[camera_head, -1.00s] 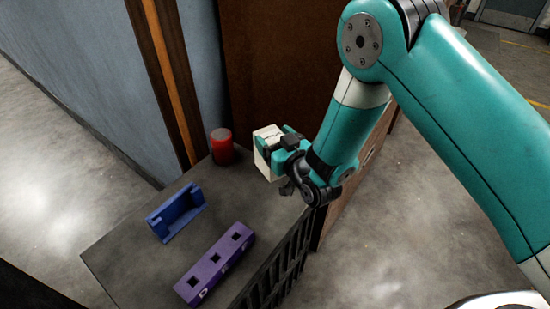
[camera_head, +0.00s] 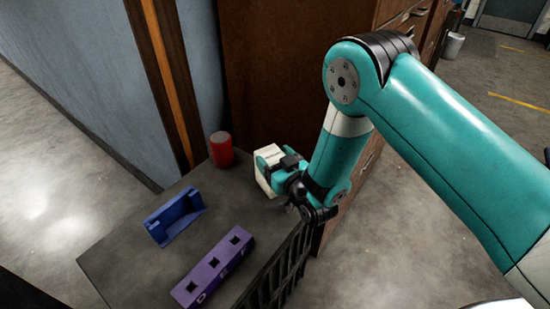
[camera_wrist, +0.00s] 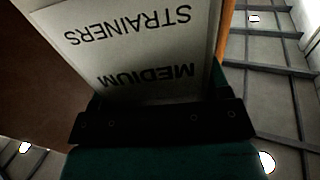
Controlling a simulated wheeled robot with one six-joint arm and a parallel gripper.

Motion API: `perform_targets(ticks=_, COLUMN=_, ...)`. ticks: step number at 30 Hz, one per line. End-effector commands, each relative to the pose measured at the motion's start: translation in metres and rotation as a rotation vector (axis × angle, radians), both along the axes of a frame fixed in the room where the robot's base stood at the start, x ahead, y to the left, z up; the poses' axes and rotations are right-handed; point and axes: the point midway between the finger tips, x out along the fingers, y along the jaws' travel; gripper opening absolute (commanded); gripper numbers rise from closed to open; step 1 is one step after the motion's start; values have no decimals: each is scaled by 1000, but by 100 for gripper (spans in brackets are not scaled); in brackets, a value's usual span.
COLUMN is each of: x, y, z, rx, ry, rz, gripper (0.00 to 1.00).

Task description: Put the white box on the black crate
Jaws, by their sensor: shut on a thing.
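The white box (camera_head: 269,153) is between the fingers of my gripper (camera_head: 274,168), which is shut on it. The box is by the back right part of the black crate (camera_head: 222,209), which has a grey, flat top and a slatted black side. I cannot tell whether the box's underside touches the top. In the wrist view the box (camera_wrist: 135,45) fills the upper middle, with the upside-down words "MEDIUM" and "STRAINERS" on its face. My gripper hides part of the box.
A red can (camera_head: 221,150) stands close left of the box. A blue bracket-shaped piece (camera_head: 175,216) and a purple block with square holes (camera_head: 213,266) lie on the crate top. A brown wooden cabinet (camera_head: 290,80) rises behind. Bare top lies between these pieces.

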Motion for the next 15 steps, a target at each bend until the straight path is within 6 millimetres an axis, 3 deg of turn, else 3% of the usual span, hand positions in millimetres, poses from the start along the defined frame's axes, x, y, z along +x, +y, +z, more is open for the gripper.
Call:
perform_targets(ticks=5, x=0, y=0, z=-2, rx=0, ry=-1, rz=0, gripper=23)
perform_targets(ticks=6, x=0, y=0, z=-3, rx=0, ry=0, rz=0, gripper=77)
perform_targets(ticks=9, x=0, y=0, z=-3, rx=0, ry=0, rz=0, gripper=95)
perform_targets(ticks=15, x=0, y=0, z=-3, rx=0, ry=1, rz=0, gripper=95)
